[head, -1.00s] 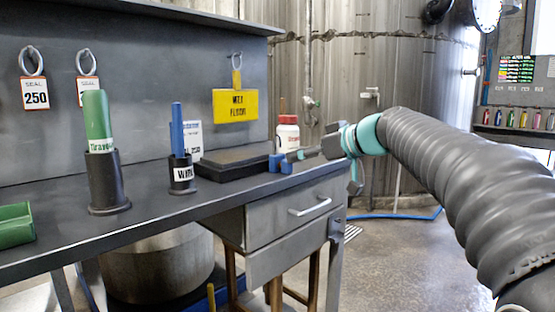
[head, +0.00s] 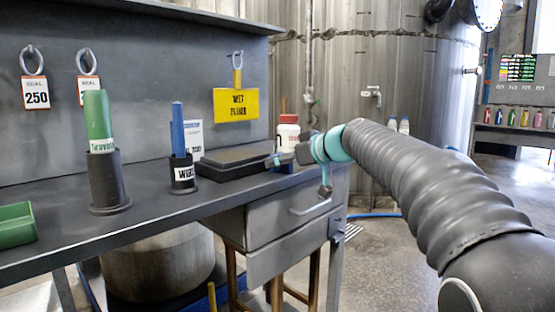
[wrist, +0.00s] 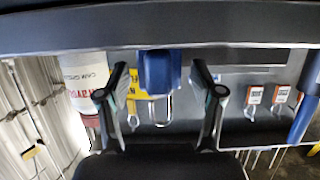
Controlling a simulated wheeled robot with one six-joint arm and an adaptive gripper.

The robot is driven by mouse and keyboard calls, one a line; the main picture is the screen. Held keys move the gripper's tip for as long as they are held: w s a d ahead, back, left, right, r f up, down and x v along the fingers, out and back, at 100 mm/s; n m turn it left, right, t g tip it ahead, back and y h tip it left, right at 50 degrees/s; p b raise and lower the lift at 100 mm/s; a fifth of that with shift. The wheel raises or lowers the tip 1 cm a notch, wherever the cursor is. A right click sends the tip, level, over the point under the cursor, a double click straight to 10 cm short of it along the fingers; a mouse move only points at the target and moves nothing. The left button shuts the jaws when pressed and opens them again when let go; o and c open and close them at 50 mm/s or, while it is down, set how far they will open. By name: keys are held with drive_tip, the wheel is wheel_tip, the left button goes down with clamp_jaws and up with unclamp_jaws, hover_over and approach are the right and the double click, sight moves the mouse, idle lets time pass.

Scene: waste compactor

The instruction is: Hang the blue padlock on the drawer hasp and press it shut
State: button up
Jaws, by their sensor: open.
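The blue padlock (wrist: 160,72) shows in the wrist view between the two fingers of my gripper (wrist: 161,95), its metal shackle (wrist: 160,108) toward the palm. The fingers are spread, with a visible gap on each side of the padlock. In the head view my gripper (head: 280,160) is low over the right end of the bench, and only a little blue of the padlock (head: 285,168) shows behind it. The grey drawer (head: 280,221) with a bar handle is under the bench. A small bracket (head: 335,228) at its right corner may be the hasp; I cannot tell.
Dark holders with a green marker (head: 98,115) and a blue marker (head: 178,130) stand left on the bench (head: 145,222).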

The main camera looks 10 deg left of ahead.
drive_tip(key=c, duration=1)
drive_tip(key=shift+r, duration=0.1)
drive_tip(key=shift+c, duration=0.2)
drive_tip(key=shift+r+p, duration=1.55)
drive_tip(key=shift+r, duration=0.85)
